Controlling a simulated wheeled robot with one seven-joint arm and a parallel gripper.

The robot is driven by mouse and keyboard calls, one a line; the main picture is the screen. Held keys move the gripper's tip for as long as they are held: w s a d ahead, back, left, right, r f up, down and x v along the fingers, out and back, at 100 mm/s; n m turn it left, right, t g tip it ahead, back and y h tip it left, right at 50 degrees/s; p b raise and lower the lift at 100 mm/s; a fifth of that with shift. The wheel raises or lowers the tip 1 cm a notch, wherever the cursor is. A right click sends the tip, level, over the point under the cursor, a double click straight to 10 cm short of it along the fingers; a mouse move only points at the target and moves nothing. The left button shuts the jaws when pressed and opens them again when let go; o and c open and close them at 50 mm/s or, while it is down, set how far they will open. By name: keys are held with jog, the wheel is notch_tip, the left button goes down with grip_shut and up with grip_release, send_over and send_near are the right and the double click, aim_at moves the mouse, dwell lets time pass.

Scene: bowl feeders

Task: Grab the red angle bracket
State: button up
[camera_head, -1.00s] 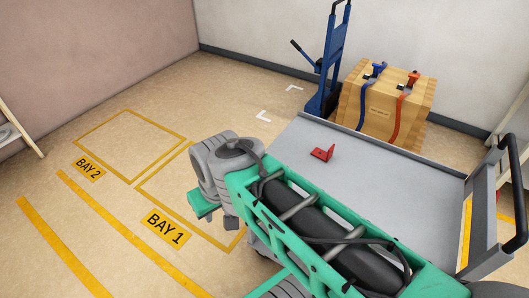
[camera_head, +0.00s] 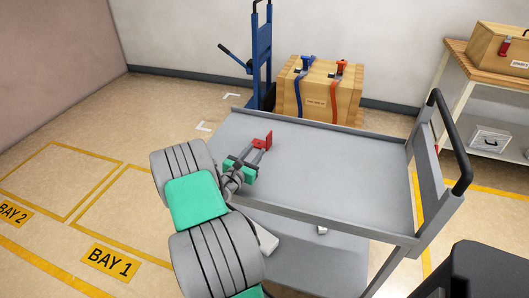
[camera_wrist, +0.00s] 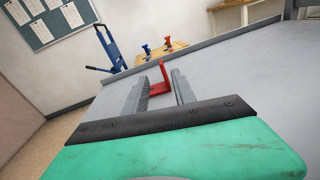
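The red angle bracket (camera_head: 264,139) rests on the grey top of the cart (camera_head: 335,165), near its left end. In the wrist view the bracket (camera_wrist: 162,88) stands with one plate upright and the other flat on the surface. My gripper (camera_head: 257,150) reaches over the cart top to the bracket. In the wrist view my gripper (camera_wrist: 161,80) is open, with one finger on each side of the bracket. I see gaps between the fingers and the upright plate. Whether a finger touches the flat plate cannot be told.
The cart has a raised rim and a black-handled frame (camera_head: 452,150) at the right. A wooden crate (camera_head: 318,98) with blue and red straps and a blue hand truck (camera_head: 262,60) stand behind it. A shelf table (camera_head: 465,75) is at the right. The rest of the cart top is clear.

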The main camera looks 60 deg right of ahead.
aim_at(269, 134)
jog(key=shift+s+d+f+n, duration=0.25)
jog(key=shift+d+n, duration=0.15)
jog(key=shift+n, duration=0.2)
jog(key=d, duration=0.7)
jog(key=w+d, duration=0.1)
jog(key=d, duration=0.3)
jog(key=shift+d, duration=0.3)
jog(key=shift+c, duration=0.5)
grip_shut()
